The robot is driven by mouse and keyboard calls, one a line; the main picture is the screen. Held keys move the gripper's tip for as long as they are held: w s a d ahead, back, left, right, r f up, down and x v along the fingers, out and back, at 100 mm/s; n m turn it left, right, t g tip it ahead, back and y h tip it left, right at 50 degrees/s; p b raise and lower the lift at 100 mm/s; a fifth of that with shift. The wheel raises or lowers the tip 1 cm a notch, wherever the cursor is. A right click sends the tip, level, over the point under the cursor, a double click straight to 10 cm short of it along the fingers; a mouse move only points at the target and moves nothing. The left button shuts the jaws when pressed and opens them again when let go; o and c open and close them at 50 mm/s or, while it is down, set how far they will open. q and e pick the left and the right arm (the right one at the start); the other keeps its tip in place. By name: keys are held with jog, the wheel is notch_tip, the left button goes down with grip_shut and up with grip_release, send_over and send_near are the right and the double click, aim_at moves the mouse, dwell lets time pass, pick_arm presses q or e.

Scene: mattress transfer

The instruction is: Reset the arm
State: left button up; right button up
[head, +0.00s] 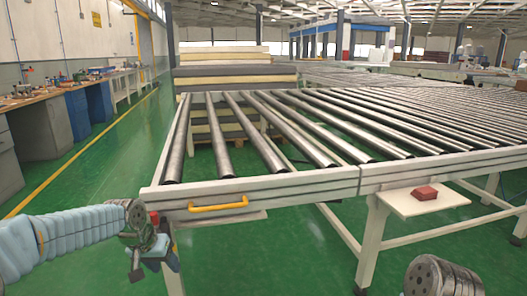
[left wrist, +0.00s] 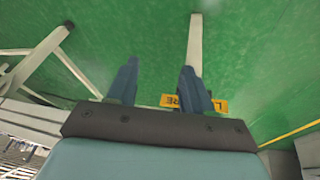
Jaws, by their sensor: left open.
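My left arm comes in from the left in the head view, in a light blue sleeve. My left gripper (head: 152,258) hangs low at the near left corner of the roller conveyor (head: 262,185), beside its front leg.
A yellow handle (head: 218,203) is on the conveyor's front rail. A red block (head: 424,193) sits on a small white shelf (head: 405,205). Stacked mattresses (head: 235,72) stand behind the conveyor. A workbench (head: 40,98) lines the left wall. Green floor between is clear.

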pick_arm(q)
jog(key=s+d+f+g+h, duration=0.1)
jog(key=s+d+f, duration=0.25)
jog(key=f, duration=0.45)
jog(key=s+d+f, duration=0.3)
jog(key=d+f, duration=0.1)
jog(key=f, duration=0.4)
jog(key=s+d+f+g+h, duration=0.1)
jog(key=s+d+f, duration=0.2)
jog(key=f, duration=0.5)
jog(key=s+d+f+n, duration=0.1)
jog(key=s+d+f, duration=0.1)
jog(key=s+f, duration=0.3)
jog(key=s+d+f+n+g, duration=0.1)
jog(key=s+f, duration=0.4)
jog(key=s, duration=0.5)
jog(key=shift+s+d+f, duration=0.15)
jog(key=shift+s+d, duration=0.2)
jog(key=shift+d, duration=0.4)
